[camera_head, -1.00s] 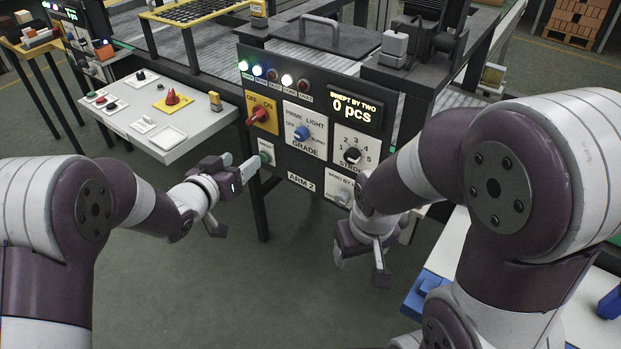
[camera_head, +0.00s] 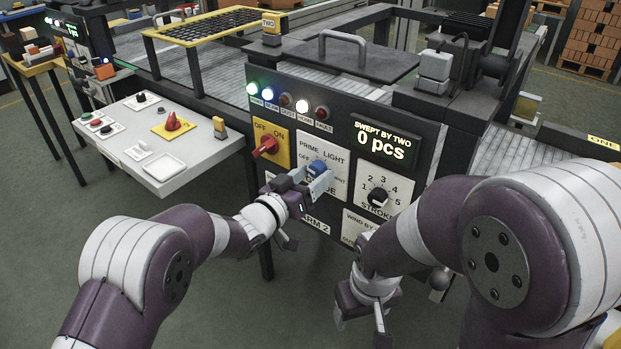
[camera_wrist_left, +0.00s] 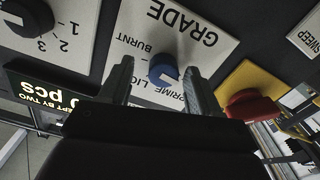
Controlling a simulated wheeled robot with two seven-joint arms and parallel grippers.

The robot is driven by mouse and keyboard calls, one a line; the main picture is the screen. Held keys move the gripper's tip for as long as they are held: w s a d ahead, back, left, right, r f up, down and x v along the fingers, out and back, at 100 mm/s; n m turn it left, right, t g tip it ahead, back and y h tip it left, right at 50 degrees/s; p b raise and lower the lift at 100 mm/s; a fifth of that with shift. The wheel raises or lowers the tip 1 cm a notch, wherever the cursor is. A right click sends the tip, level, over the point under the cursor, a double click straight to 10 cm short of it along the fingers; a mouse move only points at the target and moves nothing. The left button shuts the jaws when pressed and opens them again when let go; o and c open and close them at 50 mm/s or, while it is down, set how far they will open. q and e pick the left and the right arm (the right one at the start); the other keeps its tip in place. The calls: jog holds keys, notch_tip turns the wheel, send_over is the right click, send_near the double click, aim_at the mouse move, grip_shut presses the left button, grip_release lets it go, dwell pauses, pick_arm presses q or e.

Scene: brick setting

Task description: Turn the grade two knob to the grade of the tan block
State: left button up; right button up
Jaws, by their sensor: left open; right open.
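The blue grade knob (camera_head: 318,168) sits on a white plate (camera_head: 309,152) on the dark panel. Its plate reads PRIME, LIGHT and BURNT in parts; my left gripper (camera_head: 318,182) covers the rest. In the left wrist view the plate is upside down, and the knob (camera_wrist_left: 163,70) lies between my open left fingers (camera_wrist_left: 160,68), with gaps on both sides. A pale mark on it seems to face the PRIME and LIGHT side. My right gripper (camera_head: 360,322) is open and empty, low in front of the panel. I cannot pick out the tan block with certainty.
A red OFF/ON switch (camera_head: 266,147) is left of the grade plate and a black stroke knob (camera_head: 378,196) right of it. The display (camera_head: 383,143) reads 0 pcs. A grey side console (camera_head: 190,160) stands left. Several blocks (camera_head: 28,36) lie on a far-left table.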

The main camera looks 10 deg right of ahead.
pick_arm(q)
jog(key=shift+w+f, duration=0.2)
jog(key=shift+w, duration=0.1)
jog(key=c, duration=1.1)
jog(key=shift+o, duration=0.2)
jog(key=shift+f+m+b, duration=0.1)
jog(key=shift+m+b, duration=0.65)
jog(key=shift+m, duration=0.25)
jog(key=m+b, duration=0.3)
jog(key=m, duration=0.1)
jog(key=shift+a, duration=0.1)
jog(key=shift+w+m+b, duration=0.1)
jog(key=shift+m+b, duration=1.65)
jog(key=shift+m, duration=0.65)
